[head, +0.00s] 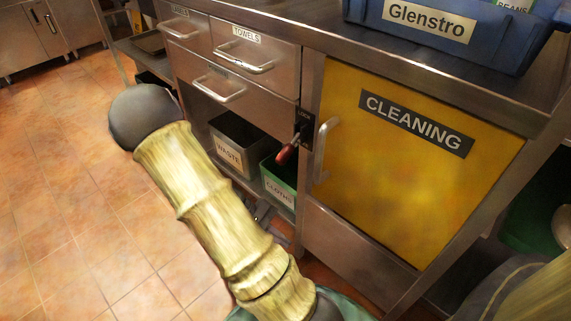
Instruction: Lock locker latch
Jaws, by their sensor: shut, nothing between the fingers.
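The locker is a steel cabinet with a yellow door (400,185) labelled CLEANING. The door looks shut, with a vertical metal handle (322,150) on its left side. The latch (303,128) is on the steel post left of the door, under a small LOCK label. Its red-tipped lever (287,153) points down and to the left, out from the post. My arm crosses the lower middle of the head view, left of and below the latch. I cannot make out my gripper; small dark parts beside the arm, below the green bin, are unclear.
Steel drawers (255,52) with bar handles are left of the latch. Below them stand a grey WASTE bin (238,130) and a green CLOTHS bin (278,185). A blue Glenstro crate (495,48) sits on the counter. The tiled floor (70,190) at left is clear.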

